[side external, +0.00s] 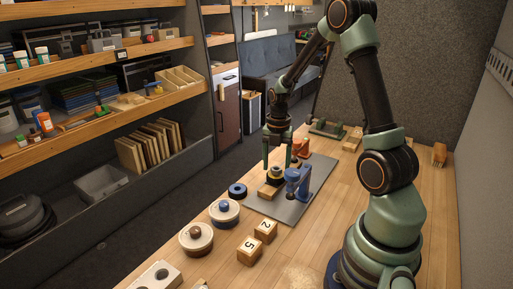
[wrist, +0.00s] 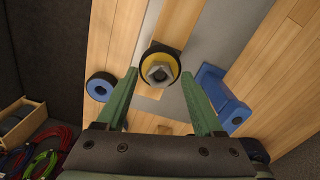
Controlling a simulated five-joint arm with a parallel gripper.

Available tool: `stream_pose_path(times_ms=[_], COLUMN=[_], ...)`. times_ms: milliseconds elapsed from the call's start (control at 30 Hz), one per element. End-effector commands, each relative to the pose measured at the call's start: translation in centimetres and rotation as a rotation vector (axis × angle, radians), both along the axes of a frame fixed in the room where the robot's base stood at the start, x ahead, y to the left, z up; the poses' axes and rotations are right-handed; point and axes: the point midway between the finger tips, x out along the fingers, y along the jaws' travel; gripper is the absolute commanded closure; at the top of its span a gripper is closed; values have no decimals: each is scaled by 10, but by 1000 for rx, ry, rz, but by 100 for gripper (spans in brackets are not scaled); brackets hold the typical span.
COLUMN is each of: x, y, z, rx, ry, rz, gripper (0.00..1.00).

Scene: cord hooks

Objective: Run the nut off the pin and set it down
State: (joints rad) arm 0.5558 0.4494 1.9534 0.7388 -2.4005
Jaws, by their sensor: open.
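A grey six-sided nut (wrist: 159,71) shows in the wrist view at the centre of a round yellow-and-black piece (wrist: 147,58). This round piece sits on a wooden block (side external: 268,191) on the grey mat in the side view. The pin is not clearly visible. My gripper (side external: 277,163) points down over the round piece. In the wrist view, its two green fingers (wrist: 161,82) are spread wide, with the nut in line with the gap between their tips. Nothing is held. I cannot tell how far above the nut the tips are.
A blue bracket (side external: 298,183) stands close to the right of the block; it also shows in the wrist view (wrist: 222,100). An orange fixture (side external: 301,148) stands behind. Round lidded pots (side external: 196,238) and numbered blocks (side external: 249,250) are nearer.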

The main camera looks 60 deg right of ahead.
Motion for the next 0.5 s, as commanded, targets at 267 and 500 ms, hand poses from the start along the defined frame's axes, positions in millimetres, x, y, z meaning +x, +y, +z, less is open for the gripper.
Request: stream_pose_path(times_ms=[267, 500], x=[0, 0], y=[0, 0], z=[0, 0], rx=[0, 0], ry=[0, 0], rz=[-355, -534], gripper=[31, 31])
